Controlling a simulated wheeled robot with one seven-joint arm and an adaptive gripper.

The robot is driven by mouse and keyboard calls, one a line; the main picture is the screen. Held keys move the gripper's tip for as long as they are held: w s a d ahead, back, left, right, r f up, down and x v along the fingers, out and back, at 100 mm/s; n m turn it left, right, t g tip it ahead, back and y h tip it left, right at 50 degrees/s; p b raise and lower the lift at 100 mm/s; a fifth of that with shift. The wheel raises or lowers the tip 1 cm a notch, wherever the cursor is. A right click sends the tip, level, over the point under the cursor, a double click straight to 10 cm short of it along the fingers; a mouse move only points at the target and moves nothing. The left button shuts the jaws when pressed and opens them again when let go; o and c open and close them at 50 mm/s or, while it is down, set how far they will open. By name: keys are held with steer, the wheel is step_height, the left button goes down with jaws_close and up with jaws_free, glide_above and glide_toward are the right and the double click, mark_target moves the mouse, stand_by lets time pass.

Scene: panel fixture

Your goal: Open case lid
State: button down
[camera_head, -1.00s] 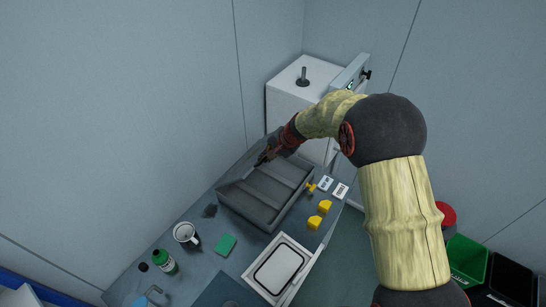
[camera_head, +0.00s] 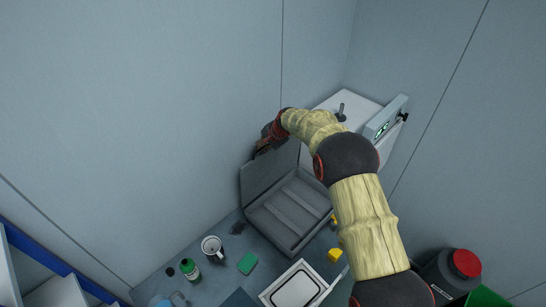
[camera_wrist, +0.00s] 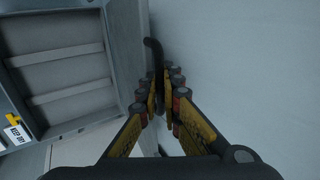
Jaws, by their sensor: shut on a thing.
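The grey case (camera_head: 290,215) stands on the table with its ribbed, divided inside showing. Its lid (camera_head: 268,174) is raised and stands steeply at the back of the case. My gripper (camera_head: 264,146) is at the lid's top edge. In the wrist view my gripper's fingers (camera_wrist: 163,92) are closed around a dark curved handle (camera_wrist: 153,52) beside the lid's grey edge (camera_wrist: 128,45). The case's inside (camera_wrist: 60,65) shows at the left of that view. My arm covers the right side of the case in the head view.
A wall is close behind the lid. A white cabinet (camera_head: 350,108) with a grey knob stands at the back right. A mug (camera_head: 211,246), a green bottle (camera_head: 190,270), a green block (camera_head: 247,264), a white tray (camera_head: 296,287) and a yellow block (camera_head: 335,255) lie in front.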

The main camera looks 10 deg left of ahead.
steer(key=shift+w+a+p, duration=0.1)
steer(key=shift+w+a, duration=0.35)
steer(key=shift+a, duration=0.3)
steer(key=shift+w+a+p, duration=0.1)
steer(key=shift+w+a, duration=0.4)
steer(key=shift+a, duration=0.2)
steer(key=shift+w+a+p, duration=0.1)
steer(key=shift+w+a, duration=0.35)
steer(key=shift+a, duration=0.3)
steer(key=c, duration=2)
jaws_free()
steer(key=shift+r, duration=0.1)
steer(key=v, duration=1.1)
steer(key=shift+s+d+r, duration=0.1)
steer(key=shift+d+r, duration=0.1)
steer(key=shift+r, duration=0.15)
